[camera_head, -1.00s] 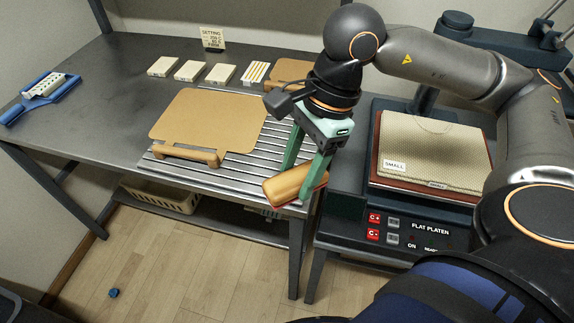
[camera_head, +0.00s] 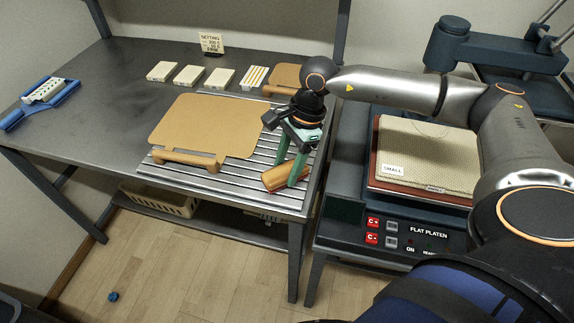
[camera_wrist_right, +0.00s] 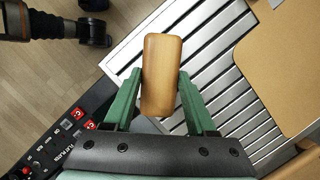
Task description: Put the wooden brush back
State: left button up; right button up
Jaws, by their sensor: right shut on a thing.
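The wooden brush (camera_head: 276,178) is a tan block with rounded ends. My right gripper (camera_head: 282,176) is shut on it, one green finger on each side, at the front right corner of the slatted metal rack (camera_head: 232,188). In the right wrist view the brush (camera_wrist_right: 161,72) lies between the green fingers (camera_wrist_right: 160,90) with the slats beside and behind it. I cannot tell whether the brush touches the rack. My left gripper is not in the head view.
A tan board with a wooden handle (camera_head: 205,128) lies on the rack left of the brush. The flat platen press (camera_head: 415,228) stands to the right with a beige pad (camera_head: 430,152). Several white blocks (camera_head: 190,75) and a blue tool (camera_head: 40,98) sit farther back and left.

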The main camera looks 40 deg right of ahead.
jog(key=shift+f, duration=0.35)
jog(key=o, duration=1.3)
jog(key=v, duration=1.2)
jog(key=shift+r, duration=0.2)
